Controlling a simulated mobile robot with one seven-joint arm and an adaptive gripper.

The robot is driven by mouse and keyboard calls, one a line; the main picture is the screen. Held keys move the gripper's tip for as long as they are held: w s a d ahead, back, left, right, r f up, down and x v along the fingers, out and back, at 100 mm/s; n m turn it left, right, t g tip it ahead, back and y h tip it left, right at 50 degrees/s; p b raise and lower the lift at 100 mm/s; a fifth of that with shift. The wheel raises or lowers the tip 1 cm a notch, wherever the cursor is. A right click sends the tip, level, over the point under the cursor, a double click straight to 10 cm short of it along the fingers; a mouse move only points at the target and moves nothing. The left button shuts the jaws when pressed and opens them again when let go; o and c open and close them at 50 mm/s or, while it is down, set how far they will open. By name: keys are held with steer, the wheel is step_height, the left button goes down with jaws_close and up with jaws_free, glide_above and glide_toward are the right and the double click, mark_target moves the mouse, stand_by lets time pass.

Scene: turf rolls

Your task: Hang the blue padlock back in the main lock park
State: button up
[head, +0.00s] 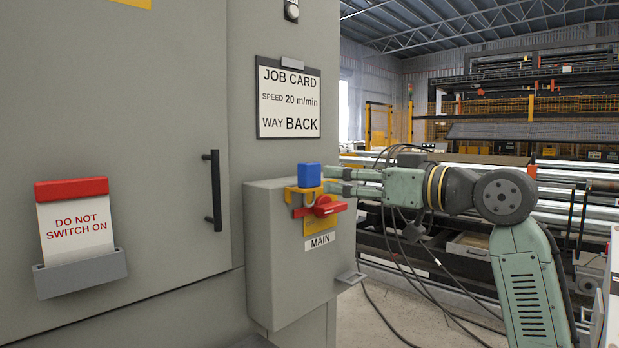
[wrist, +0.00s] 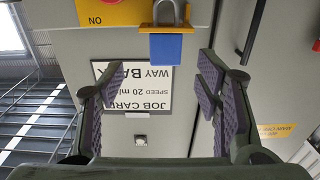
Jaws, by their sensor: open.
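The blue padlock (head: 309,175) sits at the yellow bracket (head: 291,196) above the red switch handle (head: 321,207) on the box marked MAIN. Its body is uppermost. In the inverted wrist view, the padlock (wrist: 166,48) shows its metal shackle at the yellow part. My gripper (head: 332,180) is open just right of the padlock in the head view. In the wrist view the fingers of my gripper (wrist: 150,85) are spread wide, with the padlock lying across the gap near their tips, not gripped. No part is labelled as the lock park.
A small grey bracket (head: 350,277) sticks out at the box's lower right. The job card (head: 288,98) hangs above the box. A DO NOT SWITCH ON sign (head: 74,225) stands in a grey holder at left. A black door handle (head: 212,190) projects from the cabinet.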

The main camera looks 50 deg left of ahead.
mark_target(314, 173)
steer(key=a, duration=0.2)
steer(key=a+p, duration=0.1)
steer(key=shift+s+a, duration=0.3)
steer(key=shift+a, duration=0.1)
steer(key=a+p, duration=0.1)
steer(key=a, duration=0.1)
steer(key=s+a+p, duration=0.1)
steer(key=a, duration=0.1)
steer(key=shift+s+a+r, duration=0.1)
steer(key=shift+a, duration=0.5)
steer(key=c, duration=1.3)
